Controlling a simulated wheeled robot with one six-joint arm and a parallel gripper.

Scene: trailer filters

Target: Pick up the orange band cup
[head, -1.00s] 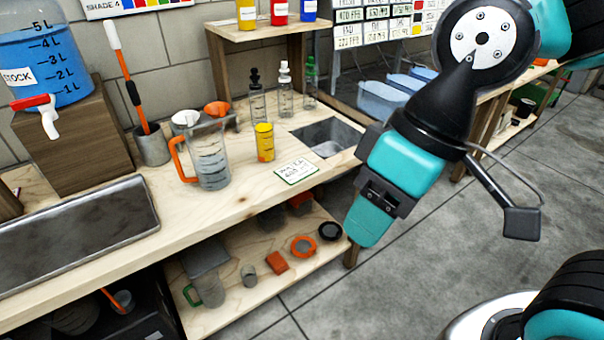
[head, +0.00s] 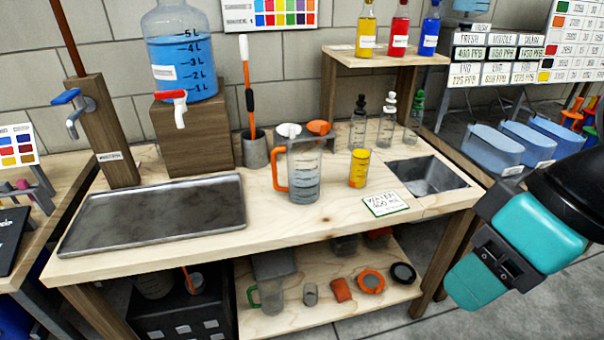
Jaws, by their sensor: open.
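My gripper (head: 476,283), teal and black, hangs at the lower right, in front of the bench's right end and well apart from the cup. It is open, with nothing seen in it; its fingertips are not clear from this side.
A card (head: 387,204) lies right of the cup, before a sunken basin (head: 428,176). Bottles (head: 386,120) stand behind. A metal tray (head: 150,215) fills the bench's left. The lower shelf (head: 330,318) holds several small items. The bench front between tray and card is clear.

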